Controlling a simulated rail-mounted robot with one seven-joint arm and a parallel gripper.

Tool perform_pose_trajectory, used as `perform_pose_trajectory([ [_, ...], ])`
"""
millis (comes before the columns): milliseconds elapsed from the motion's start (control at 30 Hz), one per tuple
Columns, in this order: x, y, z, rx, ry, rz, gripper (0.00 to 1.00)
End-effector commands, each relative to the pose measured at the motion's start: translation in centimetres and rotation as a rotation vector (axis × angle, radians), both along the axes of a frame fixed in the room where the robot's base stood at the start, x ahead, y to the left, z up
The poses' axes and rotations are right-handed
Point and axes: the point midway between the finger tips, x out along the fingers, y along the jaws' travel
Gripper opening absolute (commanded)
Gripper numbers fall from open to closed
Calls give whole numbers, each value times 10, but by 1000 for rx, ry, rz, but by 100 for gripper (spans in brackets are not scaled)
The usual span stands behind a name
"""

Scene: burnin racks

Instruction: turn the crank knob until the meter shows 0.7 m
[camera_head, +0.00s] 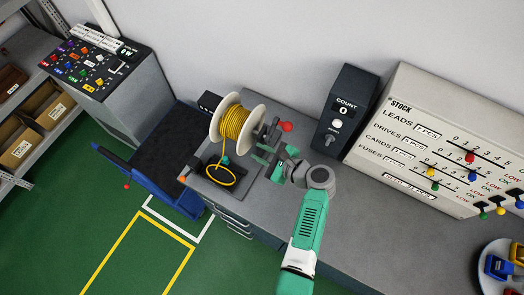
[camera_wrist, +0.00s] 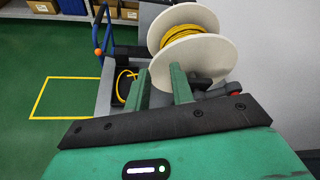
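The crank's red knob (camera_head: 286,126) sticks out at the right of a white-flanged spool (camera_head: 258,119) wound with yellow cable (camera_head: 236,124). A small black box (camera_head: 209,101) stands behind the spool; I cannot make out any meter reading in metres.
The spool stands on a grey bench (camera_head: 270,208). A black count box (camera_head: 345,105) showing 0 and a stock panel (camera_head: 440,135) with coloured sliders stand to the right. A blue cart (camera_head: 160,178) is left of the bench. A round tray (camera_head: 482,262) is at far right.

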Motion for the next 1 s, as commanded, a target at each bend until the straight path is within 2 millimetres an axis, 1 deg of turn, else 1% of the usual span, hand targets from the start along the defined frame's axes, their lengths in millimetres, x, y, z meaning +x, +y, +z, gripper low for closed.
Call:
perform_pose_trajectory([
  [133, 0, -1, 0, 0, 0, 0, 23],
  [200, -3, -5, 2, 0, -1, -2, 23],
  [500, -32, -50, 21, 0, -2, -4, 23],
  [600, -38, -58, 25, 0, -1, -2, 23],
  [700, -40, -61, 27, 0, 0, 0, 23],
  [1000, -40, -61, 28, 0, 0, 0, 23],
])
